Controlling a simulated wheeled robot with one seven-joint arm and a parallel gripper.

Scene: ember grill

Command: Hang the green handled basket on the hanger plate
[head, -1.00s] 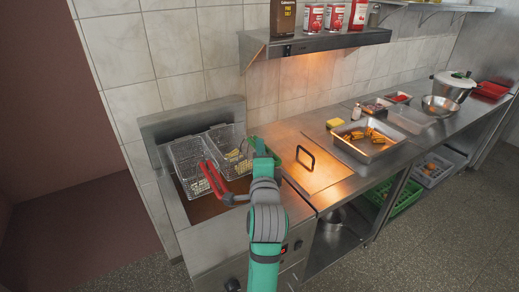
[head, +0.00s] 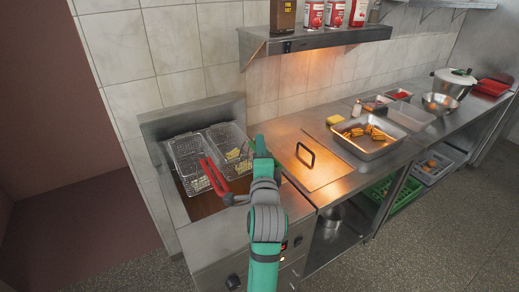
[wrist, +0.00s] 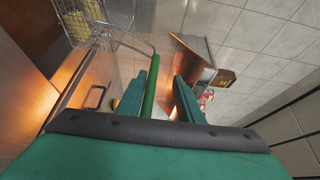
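The green handled basket (head: 234,142) is the right one of two wire baskets in the fryer, with pale yellow fries in it. Its green handle (wrist: 150,86) shows in the wrist view between my fingers. It lies close along the left finger, with a gap to the right finger. My gripper (head: 261,150) is beside the basket's right side and hides the handle in the head view. The fingers (wrist: 166,92) are apart. A steel plate (head: 190,118) rises behind the fryer; I take it for the hanger plate.
A red handled basket (head: 190,160) stands close on the left, its handle (head: 213,175) angled toward my arm. A lid with a black handle (head: 305,154) and a food tray (head: 365,147) are on the counter at right. A shelf (head: 315,38) overhangs the counter.

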